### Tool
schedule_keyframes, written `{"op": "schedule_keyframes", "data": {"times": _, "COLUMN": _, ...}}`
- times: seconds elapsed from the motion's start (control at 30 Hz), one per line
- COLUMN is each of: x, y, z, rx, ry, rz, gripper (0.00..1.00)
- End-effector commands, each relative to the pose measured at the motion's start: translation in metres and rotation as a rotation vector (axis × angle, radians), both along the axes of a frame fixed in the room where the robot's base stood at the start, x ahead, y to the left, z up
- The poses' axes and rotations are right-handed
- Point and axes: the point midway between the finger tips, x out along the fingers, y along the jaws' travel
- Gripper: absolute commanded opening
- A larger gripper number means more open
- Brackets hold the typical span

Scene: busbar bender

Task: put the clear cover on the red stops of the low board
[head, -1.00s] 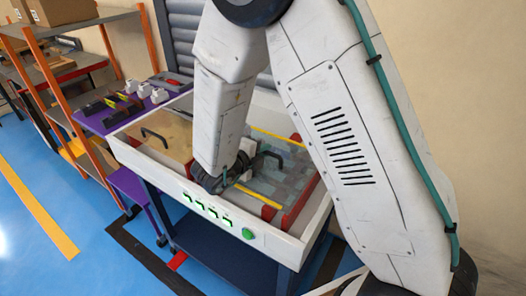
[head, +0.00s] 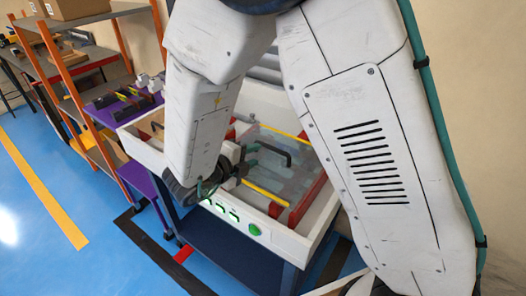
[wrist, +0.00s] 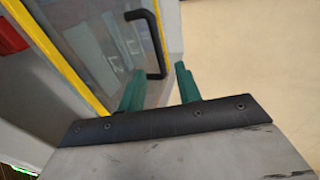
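The clear cover (head: 285,172) has yellow strips along two edges and a black handle (head: 275,149). It lies flat in the right part of the white machine, between red stops (head: 312,198). I cannot tell whether it rests on them. My gripper (head: 246,163) is low over the cover, left of the handle. In the wrist view, the green fingers of my gripper (wrist: 159,72) are apart, with nothing clasped. The cover's handle (wrist: 157,50) shows beyond them, its near end in line with the gap. A red stop (wrist: 10,38) shows at the left edge there.
The white machine frame (head: 300,245) has a green button (head: 254,230) on its front. A purple table (head: 105,112) with small parts stands left, before an orange-posted shelf (head: 65,75). My arm hides much of the machine's left part. Blue floor (head: 60,245) is open at front left.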

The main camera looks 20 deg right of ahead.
Motion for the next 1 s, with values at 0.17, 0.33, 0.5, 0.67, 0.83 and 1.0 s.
{"op": "schedule_keyframes", "data": {"times": 0.17, "x": -0.009, "y": 0.016, "z": 0.006, "rx": 0.001, "ry": -0.001, "rz": 0.002, "gripper": 0.34}}
{"op": "schedule_keyframes", "data": {"times": 0.33, "x": -0.012, "y": 0.02, "z": 0.008, "rx": 0.0, "ry": 0.0, "rz": 0.0, "gripper": 0.34}}
{"op": "schedule_keyframes", "data": {"times": 0.5, "x": 0.008, "y": 0.02, "z": 0.017, "rx": 0.068, "ry": 0.021, "rz": 0.093, "gripper": 0.34}}
{"op": "schedule_keyframes", "data": {"times": 0.67, "x": 0.054, "y": 0.033, "z": 0.054, "rx": 0.206, "ry": 0.093, "rz": 0.445, "gripper": 0.34}}
{"op": "schedule_keyframes", "data": {"times": 0.83, "x": 0.063, "y": 0.053, "z": 0.116, "rx": 0.193, "ry": 0.21, "rz": 0.957, "gripper": 0.34}}
{"op": "schedule_keyframes", "data": {"times": 1.0, "x": 0.013, "y": 0.051, "z": 0.162, "rx": 0.0, "ry": 0.398, "rz": 1.428, "gripper": 0.34}}
